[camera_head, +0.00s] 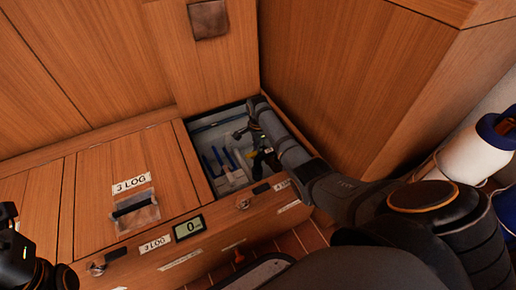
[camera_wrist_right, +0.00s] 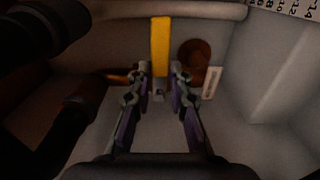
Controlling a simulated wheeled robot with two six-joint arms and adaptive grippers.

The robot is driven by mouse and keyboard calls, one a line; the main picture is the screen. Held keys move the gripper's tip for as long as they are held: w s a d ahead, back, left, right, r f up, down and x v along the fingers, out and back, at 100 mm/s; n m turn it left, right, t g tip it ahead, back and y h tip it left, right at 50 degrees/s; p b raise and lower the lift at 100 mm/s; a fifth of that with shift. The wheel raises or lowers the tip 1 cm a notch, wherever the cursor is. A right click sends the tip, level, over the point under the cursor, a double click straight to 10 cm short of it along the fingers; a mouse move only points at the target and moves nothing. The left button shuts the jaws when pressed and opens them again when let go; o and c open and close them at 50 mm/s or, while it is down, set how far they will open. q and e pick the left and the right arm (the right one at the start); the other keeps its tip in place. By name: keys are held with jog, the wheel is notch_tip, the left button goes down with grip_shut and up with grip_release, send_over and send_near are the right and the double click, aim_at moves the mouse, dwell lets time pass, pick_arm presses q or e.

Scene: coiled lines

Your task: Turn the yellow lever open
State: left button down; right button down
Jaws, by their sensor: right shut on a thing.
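The yellow lever (camera_wrist_right: 160,42) is an upright yellow bar in the right wrist view. Its lower end sits between the fingertips of my right gripper (camera_wrist_right: 160,75), which is shut on it. In the head view my right arm reaches down into an open compartment in the wooden bench, with my right gripper (camera_head: 263,159) small and dark inside; I cannot make out the yellow lever clearly there. My left gripper (camera_head: 22,258) is at the lower left edge, away from the compartment, and its fingers are not clear.
The open compartment holds blue-handled parts (camera_head: 218,157) left of my gripper. A raised wooden hatch (camera_head: 210,65) stands behind it. A closed lid (camera_head: 125,183) lies to its left. A round brownish fitting (camera_wrist_right: 196,55) and pale compartment walls are near my fingers.

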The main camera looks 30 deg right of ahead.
dwell(0.3)
jog(key=m+p, duration=0.1)
jog(key=p, duration=0.1)
jog(key=shift+w+r+m+p, duration=0.25)
jog(key=shift+m+p, duration=0.1)
jog(key=shift+m, duration=0.05)
jog(key=shift+w+d+m+p, duration=0.1)
jog(key=shift+w+m+p, duration=0.05)
jog(key=shift+m+p, duration=0.3)
jog(key=w+m, duration=0.1)
jog(key=m, duration=0.2)
jog(key=d+m, duration=0.1)
jog(key=m, duration=0.3)
jog(key=w+d+m, duration=0.1)
jog(key=m, duration=0.2)
jog(key=shift+w+d+f+m+b, duration=0.2)
jog(key=shift+w+f+m+b, duration=0.1)
jog(key=shift+m+b, duration=0.1)
